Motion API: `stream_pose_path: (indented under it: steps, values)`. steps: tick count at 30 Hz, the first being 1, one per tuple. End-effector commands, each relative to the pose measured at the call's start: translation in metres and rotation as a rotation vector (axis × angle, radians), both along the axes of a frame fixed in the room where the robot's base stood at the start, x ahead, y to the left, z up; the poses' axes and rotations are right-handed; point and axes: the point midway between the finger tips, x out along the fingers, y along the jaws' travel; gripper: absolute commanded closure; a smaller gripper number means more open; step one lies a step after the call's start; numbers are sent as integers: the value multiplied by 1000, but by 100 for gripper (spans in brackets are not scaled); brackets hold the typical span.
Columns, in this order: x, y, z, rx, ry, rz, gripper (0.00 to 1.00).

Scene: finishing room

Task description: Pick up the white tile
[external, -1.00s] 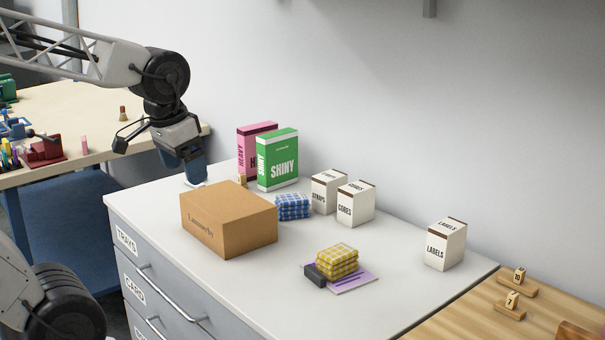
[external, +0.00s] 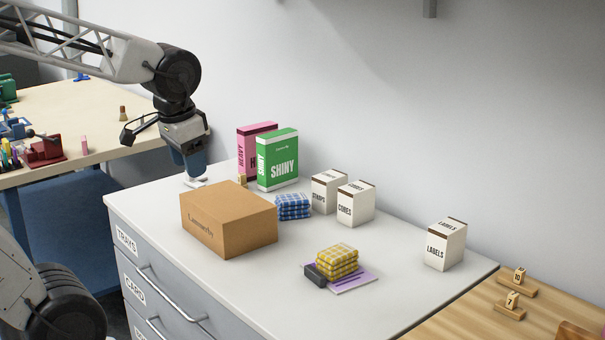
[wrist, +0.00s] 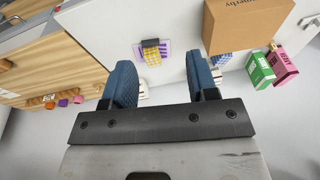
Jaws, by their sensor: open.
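My gripper (external: 193,174) has blue fingers and points down at the far left corner of the white-topped cabinet, behind the cardboard box. In the wrist view my gripper (wrist: 162,72) shows its two fingers well apart, with nothing clearly held between them. A small flat white piece (external: 197,184), which looks like the white tile, lies on the cabinet top right at the fingertips. I cannot tell whether the fingers touch it. I cannot make out the tile in the wrist view.
The cardboard box (external: 228,222) stands close in front of my gripper. The green box (external: 277,160) and pink box (external: 245,145) stand to its right. A folded blue cloth (external: 293,207), white boxes (external: 355,205) and a yellow cloth (external: 337,262) are farther right.

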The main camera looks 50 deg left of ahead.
Motion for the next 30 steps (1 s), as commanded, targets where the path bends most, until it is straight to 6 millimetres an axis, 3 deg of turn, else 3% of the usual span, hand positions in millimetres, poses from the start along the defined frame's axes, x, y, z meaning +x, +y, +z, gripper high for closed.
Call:
stream_pose_path:
  steps: [14, 30]
  values:
    - [85, 84, -11, 281, 165, -150, 47]
    - [180, 202, -43, 560, 411, -373, 47]
